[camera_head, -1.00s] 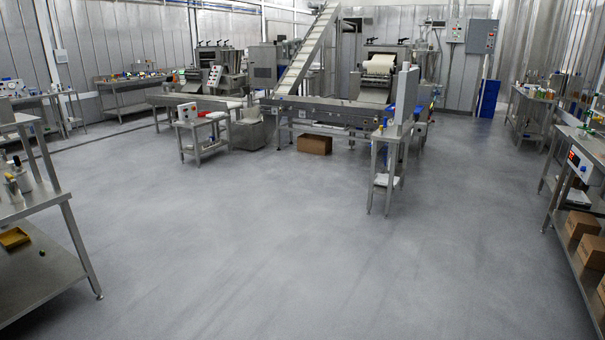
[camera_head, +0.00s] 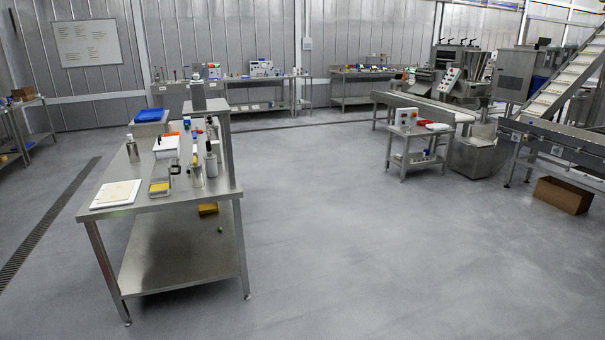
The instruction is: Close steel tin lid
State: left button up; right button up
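A steel work table (camera_head: 140,202) stands in the left half of the head view, some way off. On it are several small steel containers, among them a cylindrical one (camera_head: 197,174) near the right end and a bottle-like one (camera_head: 132,149) further back. I cannot tell which is the steel tin, nor make out a lid, at this distance. Neither of my grippers is in view.
A white board (camera_head: 117,193), a white box (camera_head: 166,148) and a blue-topped bin (camera_head: 151,121) are also on the table. Open grey floor lies right of it. A small cart (camera_head: 412,135), machinery and a cardboard box (camera_head: 563,196) stand at the right.

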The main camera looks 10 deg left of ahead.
aim_at(170, 173)
jog(key=i+u, duration=0.4)
jog(key=i+l+u, duration=0.15)
jog(key=i+u, duration=0.2)
jog(key=i+l+u, duration=0.25)
jog(key=u, duration=0.15)
jog(key=i+l+u, duration=0.35)
jog(key=i+l, duration=0.5)
jog(key=i, duration=0.15)
